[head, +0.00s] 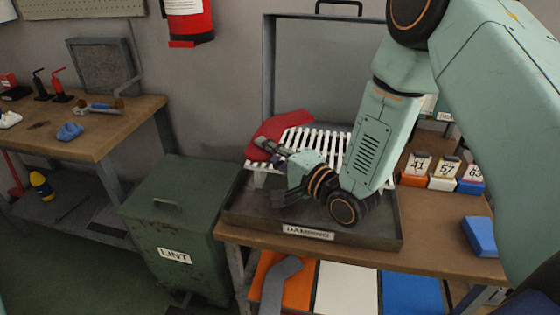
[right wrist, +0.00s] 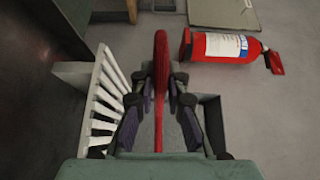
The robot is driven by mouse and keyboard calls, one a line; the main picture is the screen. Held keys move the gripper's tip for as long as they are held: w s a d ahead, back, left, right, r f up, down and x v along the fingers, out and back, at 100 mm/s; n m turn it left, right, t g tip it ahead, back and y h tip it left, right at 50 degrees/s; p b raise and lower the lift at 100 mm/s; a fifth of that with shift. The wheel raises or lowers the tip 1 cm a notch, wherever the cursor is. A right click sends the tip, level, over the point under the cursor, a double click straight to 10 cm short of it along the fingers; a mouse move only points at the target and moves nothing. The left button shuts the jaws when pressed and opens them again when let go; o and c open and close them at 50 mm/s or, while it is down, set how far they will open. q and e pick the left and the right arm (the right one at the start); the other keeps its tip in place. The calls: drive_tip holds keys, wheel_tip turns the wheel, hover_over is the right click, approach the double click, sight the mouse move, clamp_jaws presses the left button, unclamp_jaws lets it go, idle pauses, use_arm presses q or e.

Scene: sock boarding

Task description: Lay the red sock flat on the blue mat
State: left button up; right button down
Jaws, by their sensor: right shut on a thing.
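In the right wrist view the red sock (right wrist: 160,65) shows edge-on as a narrow strip between the fingers of my right gripper (right wrist: 158,90). The blue mat (head: 411,292) lies low at the front, right of a white mat (head: 346,289) and an orange mat (head: 268,270). Nothing shows on the visible part of the blue mat. My left gripper is out of view.
The white rack (head: 301,137) stands in a dark labelled tray (head: 390,243) on the brown bench. A grey sock (head: 278,285) lies on the orange mat. A green LINT bin (head: 180,215) stands left. A blue block (head: 480,236) and numbered boxes (head: 443,182) are right.

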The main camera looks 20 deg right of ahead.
wheel_tip(320, 180, down, 6)
drive_tip(key=shift+w+f+b, duration=0.1)
drive_tip(key=shift+f+b, duration=0.05)
drive_tip(key=shift+b, duration=0.35)
drive_tip(key=shift+f, duration=0.1)
drive_tip(key=c, duration=1.4)
unclamp_jaws()
drive_tip(key=shift+f, duration=0.1)
drive_tip(key=shift+o, duration=0.2)
drive_tip(key=p+v, duration=0.1)
drive_tip(key=v, duration=0.7)
drive_tip(key=shift+r, duration=0.4)
